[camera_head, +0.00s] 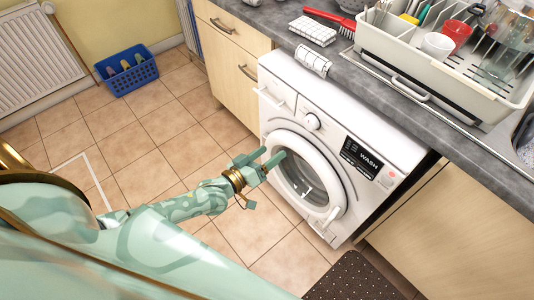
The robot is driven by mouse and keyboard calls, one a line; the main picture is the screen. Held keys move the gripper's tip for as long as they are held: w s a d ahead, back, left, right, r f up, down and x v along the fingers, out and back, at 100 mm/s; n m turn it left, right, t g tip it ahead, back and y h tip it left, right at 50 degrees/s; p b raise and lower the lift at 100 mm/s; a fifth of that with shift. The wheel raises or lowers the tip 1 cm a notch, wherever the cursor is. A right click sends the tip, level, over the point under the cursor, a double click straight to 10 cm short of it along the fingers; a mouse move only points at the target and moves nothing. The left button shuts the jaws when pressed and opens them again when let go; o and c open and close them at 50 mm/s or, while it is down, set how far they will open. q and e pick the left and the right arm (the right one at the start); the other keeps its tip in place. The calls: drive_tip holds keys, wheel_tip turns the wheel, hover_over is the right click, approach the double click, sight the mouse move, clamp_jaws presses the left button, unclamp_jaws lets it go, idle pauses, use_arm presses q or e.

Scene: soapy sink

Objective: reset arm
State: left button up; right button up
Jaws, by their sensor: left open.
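My left gripper (262,161) is at the end of my green patterned left arm, which comes in from the lower left. Its fingers are apart and I see nothing held between them. In the picture it lies in front of the left edge of the washing machine's round door (335,196). I cannot tell whether it touches the door. My right gripper is not in view.
The washing machine (350,110) stands under the grey counter (390,92). On top are a white dish rack (440,80) with dishes, folded cloths (313,30) and a red brush (330,17). A blue basket (128,72) and dark mat (355,280) lie on the tiled floor.

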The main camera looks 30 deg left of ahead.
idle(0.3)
use_arm(q)
drive_tip(key=s+a+f+m+g+y, duration=0.2)
drive_tip(key=s+a+f+m+g, duration=0.15)
drive_tip(key=s+f, duration=0.65)
drive_tip(key=s+a+f+m+g+y, duration=0.25)
drive_tip(key=s+f+g, duration=0.3)
drive_tip(key=f, duration=0.85)
drive_tip(key=s+d+f+g, duration=0.1)
drive_tip(key=s+f+g, duration=0.1)
drive_tip(key=s, duration=0.8)
drive_tip(key=s+d+f+g, duration=0.1)
drive_tip(key=s+f, duration=0.3)
drive_tip(key=s, duration=0.7)
drive_tip(key=s+d+f+m+g, duration=0.1)
drive_tip(key=s+f+g, duration=0.2)
drive_tip(key=s, duration=0.7)
drive_tip(key=shift+s+d+g, duration=0.15)
drive_tip(key=shift+s+g, duration=0.1)
drive_tip(key=shift+g, duration=0.35)
drive_tip(key=shift+y, duration=0.25)
